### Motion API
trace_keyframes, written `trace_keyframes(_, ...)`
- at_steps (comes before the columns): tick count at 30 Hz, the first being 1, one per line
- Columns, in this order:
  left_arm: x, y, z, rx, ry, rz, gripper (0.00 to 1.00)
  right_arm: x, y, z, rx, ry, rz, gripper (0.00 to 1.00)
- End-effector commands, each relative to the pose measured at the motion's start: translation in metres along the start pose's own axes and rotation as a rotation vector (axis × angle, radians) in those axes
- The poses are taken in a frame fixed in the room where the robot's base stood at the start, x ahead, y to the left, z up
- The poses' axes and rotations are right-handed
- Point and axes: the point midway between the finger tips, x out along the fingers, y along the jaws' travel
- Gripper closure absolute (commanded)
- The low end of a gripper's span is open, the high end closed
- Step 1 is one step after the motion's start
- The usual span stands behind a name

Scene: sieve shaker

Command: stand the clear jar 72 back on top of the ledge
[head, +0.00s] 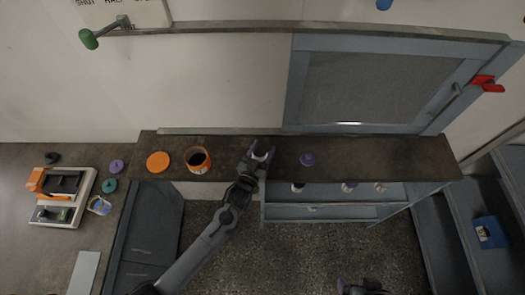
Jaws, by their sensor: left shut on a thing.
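My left gripper (261,149) reaches over the brown ledge (405,158) from the front, shut on a small pale thing (261,156) that appears to be the clear jar. The number 72 is not readable. The jar is mostly hidden between the fingers, and I cannot tell from above whether its base touches the ledge. My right gripper (361,285) shows only in part at the bottom edge, away from the ledge; its jaws are unclear.
On the ledge, an orange-rimmed jar (197,160) and an orange lid (158,162) lie left of the gripper; a purple-topped thing (307,159) stands to its right. Small containers (349,186) sit on the shelf below. A blue-framed window panel (378,86) rises behind.

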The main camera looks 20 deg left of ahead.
Motion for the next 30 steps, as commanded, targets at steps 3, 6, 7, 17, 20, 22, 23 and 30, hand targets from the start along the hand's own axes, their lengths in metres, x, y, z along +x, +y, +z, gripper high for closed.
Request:
trace_keyframes(3,0.0004,0.0003,0.0037,0.000,0.003,0.000,0.79,0.0006,0.0005,0.0003,-0.001,-0.001,0.001,0.15)
trace_keyframes(6,0.0003,0.0003,0.0036,0.000,0.003,0.000,0.79,0.0005,0.0005,0.0003,-0.001,-0.001,0.001,0.15)
trace_keyframes(7,0.0003,0.0003,0.0035,0.000,0.003,0.000,0.79,0.0005,0.0005,0.0003,-0.001,-0.001,0.001,0.15)
trace_keyframes(17,0.0001,0.0002,0.0068,0.000,0.002,0.000,0.31,0.0025,0.0001,0.0009,0.000,-0.001,0.000,0.15)
trace_keyframes(20,0.0001,0.0002,0.0068,0.000,0.002,0.000,0.19,0.0025,-0.0003,0.0008,0.001,-0.001,-0.001,0.15)
trace_keyframes(22,0.0001,0.0002,0.0068,0.000,0.002,0.000,0.19,0.0024,-0.0006,0.0007,0.003,-0.001,-0.002,0.15)
trace_keyframes(23,0.0001,0.0002,0.0068,0.000,0.002,0.000,0.19,0.0024,-0.0007,0.0007,0.003,-0.001,-0.002,0.15)
trace_keyframes(30,0.0001,0.0002,0.0025,0.000,0.002,0.000,0.19,-0.0006,-0.0014,-0.0005,0.006,0.000,-0.005,0.15)
